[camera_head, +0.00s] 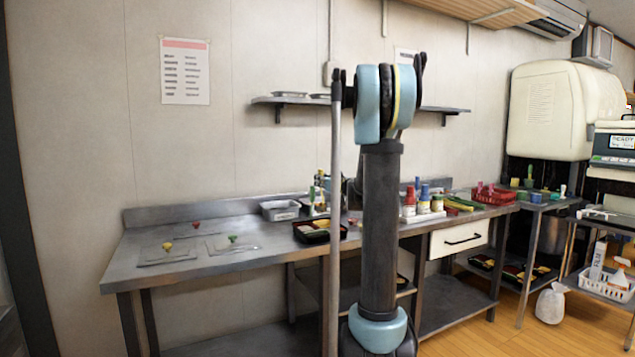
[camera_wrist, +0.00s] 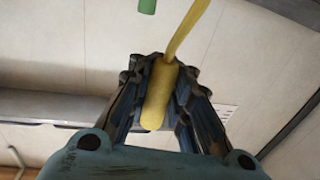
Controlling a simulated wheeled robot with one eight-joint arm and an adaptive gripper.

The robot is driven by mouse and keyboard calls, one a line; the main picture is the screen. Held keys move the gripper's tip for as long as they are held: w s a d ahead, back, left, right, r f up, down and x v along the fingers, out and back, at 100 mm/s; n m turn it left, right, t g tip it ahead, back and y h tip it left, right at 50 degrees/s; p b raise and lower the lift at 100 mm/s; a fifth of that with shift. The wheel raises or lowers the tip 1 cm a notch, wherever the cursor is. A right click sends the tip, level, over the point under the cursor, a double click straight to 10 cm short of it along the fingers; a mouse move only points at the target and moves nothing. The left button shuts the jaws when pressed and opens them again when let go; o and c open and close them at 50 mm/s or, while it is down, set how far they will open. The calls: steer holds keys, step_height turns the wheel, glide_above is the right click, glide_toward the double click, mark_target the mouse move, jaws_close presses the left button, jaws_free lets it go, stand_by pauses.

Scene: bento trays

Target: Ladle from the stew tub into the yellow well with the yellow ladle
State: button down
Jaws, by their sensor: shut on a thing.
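In the wrist view, my gripper (camera_wrist: 165,65) is shut on the yellow ladle's handle (camera_wrist: 156,105). The thinner yellow shaft runs up out of the frame, so the ladle's bowl is not visible. In the head view my own arm hides most of my gripper and the ladle. A grey metal tub (camera_head: 280,210) stands at the back of the counter; I cannot tell whether it is the stew tub. A black bento tray (camera_head: 318,238) with red and yellow parts sits in front of it, partly behind my arm. The yellow well is not clear to me.
Flat plates with a yellow knob (camera_head: 167,246), a green knob (camera_head: 232,239) and a red knob (camera_head: 195,225) lie on the counter's left. Bottles (camera_head: 408,203) and a red basket (camera_head: 493,194) stand to the right. A green piece (camera_wrist: 147,5) shows in the wrist view.

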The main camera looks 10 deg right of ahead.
steer(key=shift+f, duration=0.95)
steer(key=shift+d+f, duration=0.15)
steer(key=shift+d, duration=0.05)
steer(key=w+d+f+m+t, duration=0.1)
steer(key=d+f+m, duration=0.3)
steer(key=m, duration=0.4)
steer(key=w+d+f+m+t+h, duration=0.1)
steer(key=w+d+f+m, duration=0.1)
steer(key=d+f+m, duration=0.2)
steer(key=shift+w+d+f+m, duration=0.25)
steer(key=shift+w+d+m, duration=0.1)
steer(key=shift+d+m, duration=1.5)
steer(key=shift+a+m, duration=0.25)
